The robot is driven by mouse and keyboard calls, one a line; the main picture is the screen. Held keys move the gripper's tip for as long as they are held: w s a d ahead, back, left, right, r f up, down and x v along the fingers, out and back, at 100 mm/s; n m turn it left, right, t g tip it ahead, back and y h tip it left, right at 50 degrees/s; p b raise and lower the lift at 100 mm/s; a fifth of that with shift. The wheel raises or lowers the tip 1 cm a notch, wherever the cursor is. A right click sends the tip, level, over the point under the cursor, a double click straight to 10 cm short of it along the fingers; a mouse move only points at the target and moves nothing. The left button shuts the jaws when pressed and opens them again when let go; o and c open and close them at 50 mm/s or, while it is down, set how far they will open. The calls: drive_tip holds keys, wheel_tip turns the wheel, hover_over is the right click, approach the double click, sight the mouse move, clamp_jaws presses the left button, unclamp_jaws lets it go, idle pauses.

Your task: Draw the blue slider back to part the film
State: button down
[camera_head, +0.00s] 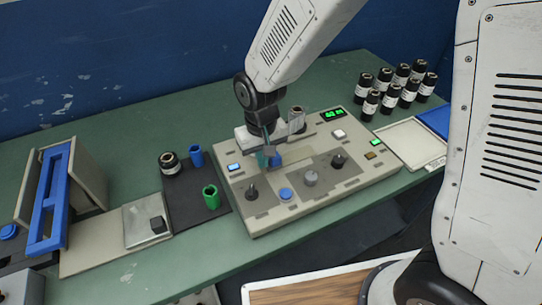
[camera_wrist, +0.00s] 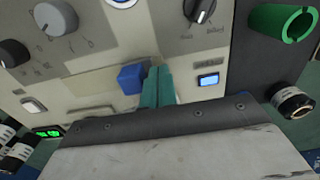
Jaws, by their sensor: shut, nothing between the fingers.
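The blue slider (camera_head: 278,160) is a small blue block on the beige control panel (camera_head: 330,190), near its back edge. In the wrist view the blue slider (camera_wrist: 131,78) stands just left of my fingertips. My gripper (camera_head: 263,160) points down at the panel with its teal fingers together and empty. In the wrist view my gripper (camera_wrist: 158,78) is beside the slider; I cannot tell whether they touch. No film can be made out in either view.
The panel carries a round blue button (camera_head: 286,194), several knobs and a lit green display (camera_head: 333,114). Left are a green cup (camera_head: 211,197), a blue cup (camera_head: 196,156), a dark jar (camera_head: 170,163) and a blue frame (camera_head: 49,195). Several dark jars stand back right by a pale tray (camera_head: 408,143).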

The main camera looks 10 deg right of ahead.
approach(294, 159)
drive_tip(key=shift+w+d+f, duration=0.1)
drive_tip(key=shift+d+f, duration=0.1)
drive_tip(key=shift+f, duration=0.65)
drive_tip(key=shift+w+d+f, duration=0.1)
drive_tip(key=shift+d+f, duration=0.15)
drive_tip(key=shift+f, duration=0.65)
drive_tip(key=shift+w+d+f, duration=0.1)
drive_tip(key=shift+d+f, duration=0.1)
drive_tip(key=shift+f, duration=0.65)
drive_tip(key=shift+a, duration=0.1)
drive_tip(key=shift+s+a, duration=0.25)
drive_tip(key=shift+a, duration=0.25)
wheel_tip(294, 159, up, 8)
